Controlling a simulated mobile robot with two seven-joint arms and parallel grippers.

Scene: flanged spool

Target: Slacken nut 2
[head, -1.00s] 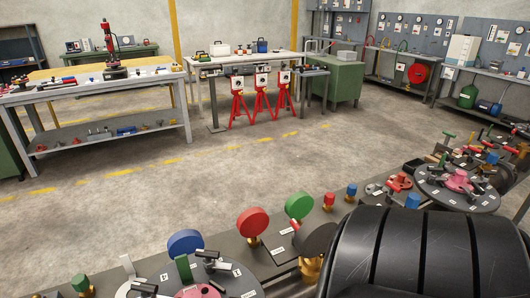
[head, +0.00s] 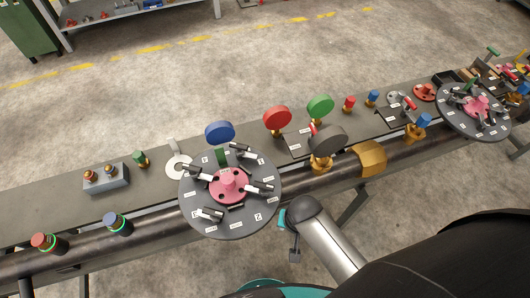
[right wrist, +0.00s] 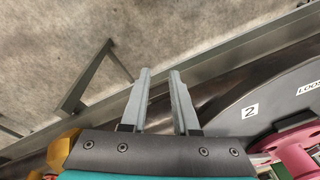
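A dark grey round flange plate (head: 243,228) with a pink hub (head: 229,184) stands left of centre in the head view. Several black-and-grey clamped nuts sit around the hub; white labels ring the plate. A "2" label (head: 258,216) lies near its lower right rim. I cannot tell which nut it marks. The right wrist view shows the plate (right wrist: 235,130), its "2" label and part of a "LOOS..." label. My right gripper (right wrist: 160,72) is open and empty, its fingers slightly apart, left of the plate rim. My left gripper is not in view.
A similar plate with a pink hub (head: 475,103) stands at the right. Red (head: 277,118), blue (head: 220,131) and green (head: 320,105) discs stand behind the near plate. A brass fitting (head: 370,158) is to its right. A dark pipe (head: 160,225) runs along the bench front.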

